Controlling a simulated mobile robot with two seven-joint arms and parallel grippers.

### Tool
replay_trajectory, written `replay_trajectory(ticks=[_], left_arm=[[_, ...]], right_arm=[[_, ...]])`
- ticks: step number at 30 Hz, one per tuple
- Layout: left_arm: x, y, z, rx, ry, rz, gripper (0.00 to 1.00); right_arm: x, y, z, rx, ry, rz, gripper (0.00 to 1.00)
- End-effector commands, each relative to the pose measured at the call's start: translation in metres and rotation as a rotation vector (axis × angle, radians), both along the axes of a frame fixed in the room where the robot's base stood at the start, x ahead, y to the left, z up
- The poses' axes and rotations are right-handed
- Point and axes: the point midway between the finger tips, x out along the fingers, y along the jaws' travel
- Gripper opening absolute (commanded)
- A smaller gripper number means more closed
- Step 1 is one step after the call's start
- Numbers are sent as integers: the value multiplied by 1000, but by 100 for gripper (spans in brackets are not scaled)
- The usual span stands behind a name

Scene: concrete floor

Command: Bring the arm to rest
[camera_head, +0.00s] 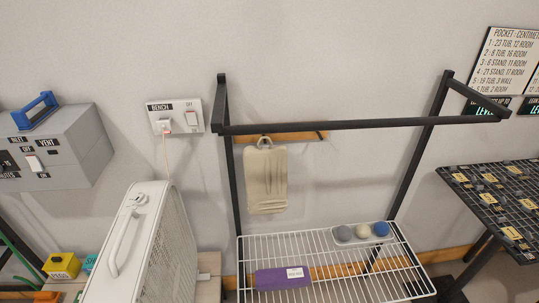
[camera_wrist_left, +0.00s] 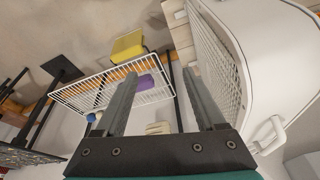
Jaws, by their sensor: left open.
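My left gripper (camera_wrist_left: 162,75) shows in the left wrist view. Its two grey fingers stand apart with nothing held between them. It points toward a white wire shelf (camera_wrist_left: 68,98) with a purple block (camera_wrist_left: 146,82) on it, and a white slatted appliance (camera_wrist_left: 262,55) is close on the right. Neither gripper shows in the head view, and my right gripper is out of sight in both views.
In the head view, the white appliance (camera_head: 124,255) stands left of the black-framed wire shelf (camera_head: 340,278). A beige bag (camera_head: 266,178) hangs above the shelf. A grey switch box (camera_head: 65,150) is at left, and a dark board (camera_head: 500,200) at right.

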Motion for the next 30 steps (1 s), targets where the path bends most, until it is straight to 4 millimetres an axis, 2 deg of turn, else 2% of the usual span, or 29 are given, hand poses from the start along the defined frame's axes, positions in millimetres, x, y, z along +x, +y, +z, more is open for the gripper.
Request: replay_trajectory(ticks=[1, 8, 14, 18, 23, 30], left_arm=[[2, 0, -17, 3, 8, -1, 72], [8, -1, -85, 5, 33, -4, 72], [2, -2, -166, 8, 64, -10, 72], [-11, 0, -224, 10, 85, -15, 72], [-35, 3, -285, 13, 113, -19, 72], [-85, 11, -363, 18, 154, -29, 72]], right_arm=[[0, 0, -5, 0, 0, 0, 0], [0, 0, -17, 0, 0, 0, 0], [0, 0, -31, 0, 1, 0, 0], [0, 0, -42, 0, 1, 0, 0], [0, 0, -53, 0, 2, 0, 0], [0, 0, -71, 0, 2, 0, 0]])
